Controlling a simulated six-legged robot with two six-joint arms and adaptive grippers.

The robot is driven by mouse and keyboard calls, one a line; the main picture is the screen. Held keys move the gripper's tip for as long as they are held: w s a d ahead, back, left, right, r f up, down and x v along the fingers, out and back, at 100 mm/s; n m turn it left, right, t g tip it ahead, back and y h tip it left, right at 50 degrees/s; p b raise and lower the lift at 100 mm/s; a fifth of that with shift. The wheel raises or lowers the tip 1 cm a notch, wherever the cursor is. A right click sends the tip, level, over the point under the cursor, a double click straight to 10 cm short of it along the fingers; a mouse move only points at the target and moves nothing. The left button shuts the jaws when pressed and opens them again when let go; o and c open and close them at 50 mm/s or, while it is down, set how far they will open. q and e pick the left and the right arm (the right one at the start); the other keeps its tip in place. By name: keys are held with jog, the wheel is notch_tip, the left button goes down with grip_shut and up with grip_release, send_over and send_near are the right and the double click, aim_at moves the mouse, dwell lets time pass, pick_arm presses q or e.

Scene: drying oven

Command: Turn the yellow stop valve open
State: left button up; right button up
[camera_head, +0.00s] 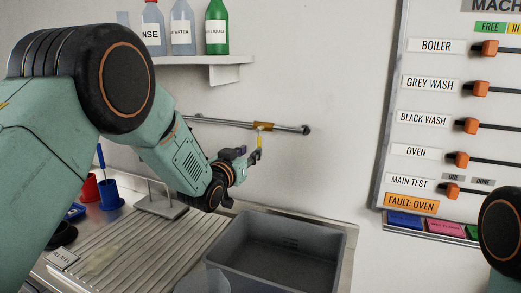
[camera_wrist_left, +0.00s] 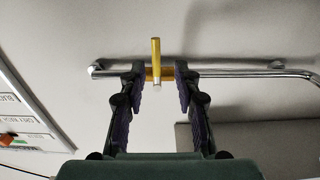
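The yellow stop valve (camera_head: 263,126) sits on a metal pipe on the wall. Its yellow lever (camera_head: 259,141) hangs down from the pipe in the head view. In the left wrist view the lever (camera_wrist_left: 156,58) stands across the pipe, between my fingers. My left gripper (camera_head: 251,155) is just below the valve in the head view. In the wrist view the left gripper (camera_wrist_left: 159,74) is open, with one finger on each side of the valve and a gap to the lever on both sides. My right gripper is out of view; only part of my right arm shows at the lower right.
Below the pipe is a grey sink basin (camera_head: 285,250) beside a ribbed draining board (camera_head: 120,245). A shelf (camera_head: 195,60) with bottles hangs above. Blue and red cups (camera_head: 108,193) stand at the left. A labelled board (camera_head: 440,130) with orange sliders is at the right.

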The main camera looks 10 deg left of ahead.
aim_at(259, 146)
pick_arm(q)
jog(key=shift+w+d, duration=0.35)
jog(key=shift+w, duration=0.65)
jog(key=shift+w+d, duration=0.3)
jog(key=shift+w, duration=0.75)
jog(key=shift+w+d, duration=0.35)
jog(key=shift+w, duration=0.65)
jog(key=shift+a, duration=0.25)
jog(key=c, duration=0.4)
jog(key=shift+d, duration=0.15)
grip_shut()
